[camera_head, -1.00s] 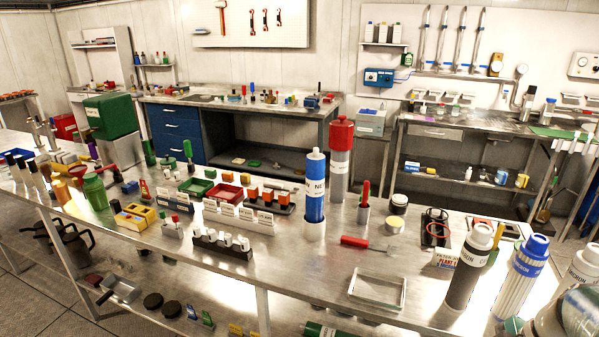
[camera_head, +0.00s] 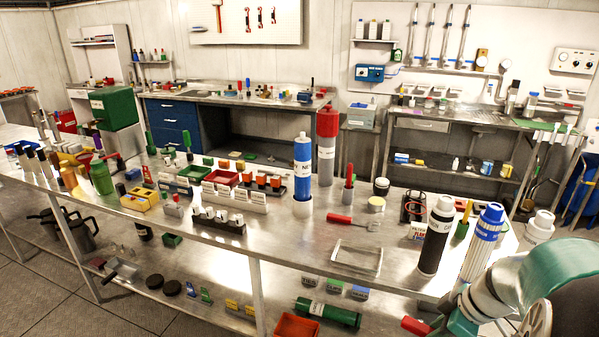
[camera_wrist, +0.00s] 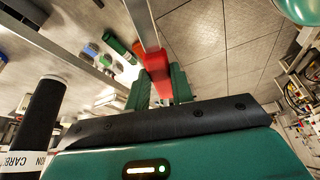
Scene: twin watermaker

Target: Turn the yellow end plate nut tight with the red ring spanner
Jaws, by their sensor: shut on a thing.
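My gripper (camera_wrist: 160,88) has teal fingers and is shut on a red bar-like piece, probably the handle of the red ring spanner (camera_wrist: 154,66). The red piece points away from the palm, and its ring end cannot be made out. In the head view my gripper (camera_head: 440,324) is low at the bottom right, in front of the bench, with the red piece (camera_head: 415,326) sticking out to the left. Several small red spanners (camera_head: 260,17) hang on the white pegboard at the back. I cannot make out the yellow end plate nut in either view.
The steel bench (camera_head: 300,245) is crowded with bottles, blocks and cartridges. A black cartridge (camera_head: 436,236) and a blue-capped one (camera_head: 482,242) stand near my arm. A green cylinder (camera_head: 328,313) and a red tray (camera_head: 297,327) are on the lower shelf. The floor (camera_wrist: 220,60) below is open.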

